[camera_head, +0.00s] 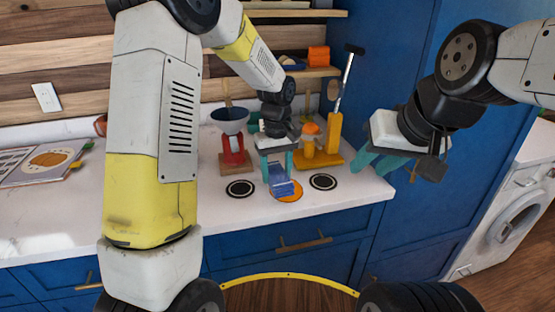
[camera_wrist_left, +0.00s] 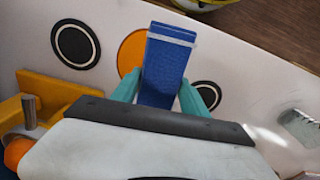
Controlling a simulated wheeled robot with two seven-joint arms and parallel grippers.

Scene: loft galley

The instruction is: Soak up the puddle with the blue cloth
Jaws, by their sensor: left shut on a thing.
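The blue cloth (camera_head: 281,184), with a pale stripe near one end, is between the teal fingers of my left gripper (camera_head: 277,170). In the left wrist view the cloth (camera_wrist_left: 166,65) sticks out beyond the fingers of the left gripper (camera_wrist_left: 165,95). The puddle (camera_head: 292,195) is a round orange patch on the white counter. The cloth covers part of it in both views; in the left wrist view the puddle (camera_wrist_left: 131,48) shows beside the cloth. I cannot tell whether the cloth touches it. My right gripper (camera_head: 377,166) is open and empty, right of the counter's end.
Black-ringed discs (camera_head: 240,188) and (camera_head: 323,182) lie on either side of the puddle. A red scale with a blue bowl (camera_head: 230,122) and a yellow stand (camera_head: 332,140) are behind. An open book (camera_head: 45,162) lies left. The front counter strip is clear.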

